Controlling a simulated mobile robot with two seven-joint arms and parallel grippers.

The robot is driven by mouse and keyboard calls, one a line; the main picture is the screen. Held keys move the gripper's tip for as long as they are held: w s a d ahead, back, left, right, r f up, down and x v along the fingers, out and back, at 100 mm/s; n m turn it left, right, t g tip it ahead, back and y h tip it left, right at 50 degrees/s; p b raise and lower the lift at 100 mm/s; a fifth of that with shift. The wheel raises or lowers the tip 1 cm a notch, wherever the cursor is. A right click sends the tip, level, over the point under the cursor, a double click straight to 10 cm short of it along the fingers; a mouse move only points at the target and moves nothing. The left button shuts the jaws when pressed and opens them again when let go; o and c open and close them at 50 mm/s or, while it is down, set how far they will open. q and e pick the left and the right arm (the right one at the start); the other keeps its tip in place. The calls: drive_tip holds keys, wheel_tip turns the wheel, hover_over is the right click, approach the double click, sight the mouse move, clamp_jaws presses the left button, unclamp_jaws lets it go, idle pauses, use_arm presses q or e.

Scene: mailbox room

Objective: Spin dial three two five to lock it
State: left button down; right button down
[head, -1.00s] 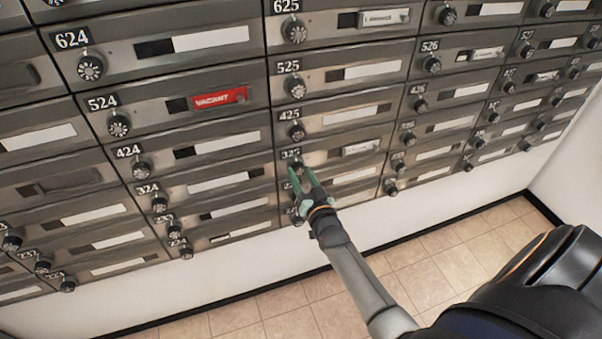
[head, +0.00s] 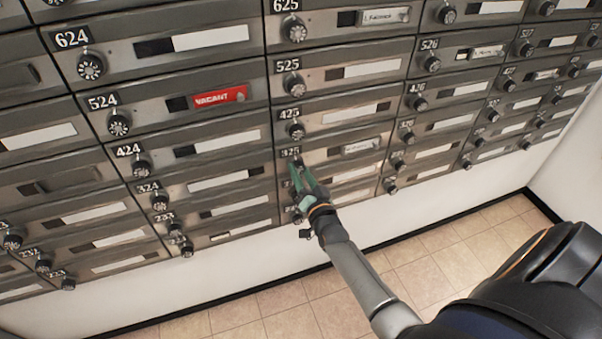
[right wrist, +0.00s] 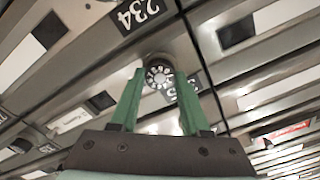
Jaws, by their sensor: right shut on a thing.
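The dial of box 325 is a dark round knob with a pale numbered face, in the lower middle of the mailbox wall in the head view. Its number plate 325 (head: 291,153) shows just above my right gripper (head: 298,170). The green fingers cover most of the dial there. In the right wrist view the dial (right wrist: 158,76) sits between the two green fingertips of my right gripper (right wrist: 160,82), one on each side, and it is shut on the dial. The number at which the dial stands is too small to read. My left gripper is not in view.
Rows of metal mailboxes with similar dials surround it, with dial 425 (head: 296,130) close above. A red VACANT tag (head: 220,97) is at upper left. A white wall and tiled floor (head: 420,270) lie below, with open room.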

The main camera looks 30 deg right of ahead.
drive_tip(key=shift+c, duration=1.9)
unclamp_jaws()
drive_tip(key=v, duration=1.2)
drive_tip(key=shift+s+p, duration=0.25)
drive_tip(key=shift+p, duration=0.05)
drive_tip(key=shift+a, duration=0.15)
drive_tip(key=s+a+f+n+g+y+p, duration=0.1)
drive_tip(key=s+a+f+n+g+y, duration=0.2)
drive_tip(key=s+a+n, duration=0.3)
drive_tip(key=s+a+f+n+g+y+p, duration=0.1)
drive_tip(key=s+a+f+n+g+y, duration=0.2)
drive_tip(key=s+a+f+n+g, duration=0.2)
drive_tip(key=s+a+f, duration=0.1)
drive_tip(key=s+a, duration=0.2)
drive_tip(key=shift+s+a+f+n, duration=0.2)
drive_tip(key=shift+s+f+n, duration=0.1)
drive_tip(key=shift+n, duration=0.1)
